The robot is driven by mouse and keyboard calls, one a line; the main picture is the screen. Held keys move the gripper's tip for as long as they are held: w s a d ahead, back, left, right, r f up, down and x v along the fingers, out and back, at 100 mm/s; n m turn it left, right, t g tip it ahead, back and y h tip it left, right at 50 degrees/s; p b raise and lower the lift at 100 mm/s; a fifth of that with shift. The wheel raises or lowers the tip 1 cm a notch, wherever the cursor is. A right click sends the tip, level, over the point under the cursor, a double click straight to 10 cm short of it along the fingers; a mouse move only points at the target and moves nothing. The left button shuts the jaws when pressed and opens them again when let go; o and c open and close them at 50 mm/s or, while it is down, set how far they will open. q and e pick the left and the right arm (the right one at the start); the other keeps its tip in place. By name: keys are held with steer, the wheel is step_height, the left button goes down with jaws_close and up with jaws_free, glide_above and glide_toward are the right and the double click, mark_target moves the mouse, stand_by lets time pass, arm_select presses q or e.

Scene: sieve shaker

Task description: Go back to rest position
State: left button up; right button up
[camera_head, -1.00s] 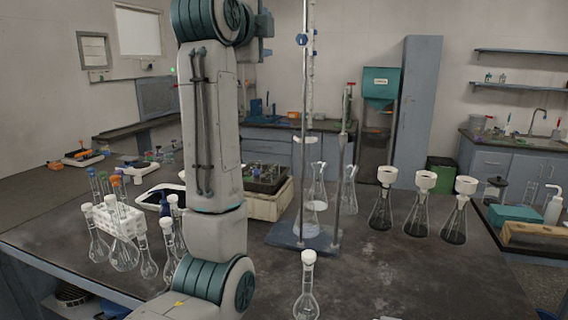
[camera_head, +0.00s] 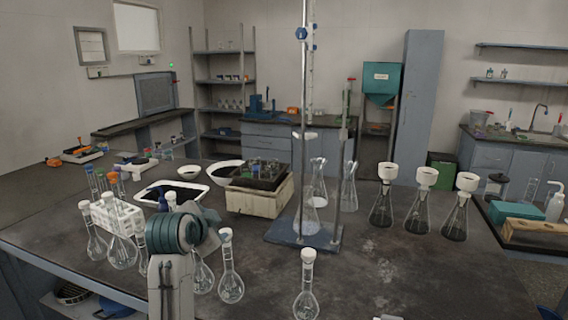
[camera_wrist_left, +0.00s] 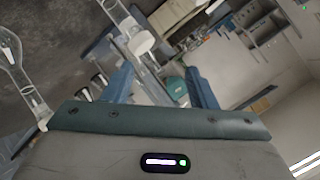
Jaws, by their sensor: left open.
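My left gripper (camera_wrist_left: 160,88) shows in the wrist view, its two blue fingers apart with nothing between them. In the wrist view, a clear glass flask (camera_wrist_left: 10,55) shows at the left, tilted by the camera's angle. My right gripper is in neither view.
A sieve-like device (camera_head: 258,178) on a pale block stands mid-bench. A burette stand (camera_head: 303,240) with glass flasks is beside it. Several funnel-topped flasks (camera_head: 425,200) stand at right. A tube rack (camera_head: 115,217) is at left. The bench front right is mostly clear.

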arm_select(q)
steer(key=s+a+f+n+g+y, duration=0.1)
steer(key=s+a+f+n+g, duration=0.2)
steer(key=s+f, duration=0.8)
steer(key=s+a+f+n+g+y, duration=0.1)
steer(key=s+a+f+n, duration=0.25)
steer(key=s+f, duration=0.8)
steer(key=s+a+f+n+g, duration=0.2)
steer(key=s+f, duration=0.3)
steer(key=s, duration=0.5)
steer(key=s+a+f+n+g, duration=0.2)
steer(key=s+f, duration=0.3)
steer(key=s, duration=0.6)
step_height(320, 180, down, 27)
steer(key=w+a+g, duration=0.1)
steer(key=a+g, duration=0.1)
steer(key=s+a+f, duration=0.1)
steer(key=s+f, duration=0.7)
steer(key=f, duration=0.2)
steer(key=s+f, duration=0.7)
steer(key=f, duration=0.3)
steer(key=shift+s+a+f+g+y, duration=0.3)
steer(key=shift+s+a+f+g, duration=0.05)
steer(key=shift+s+a+g, duration=0.05)
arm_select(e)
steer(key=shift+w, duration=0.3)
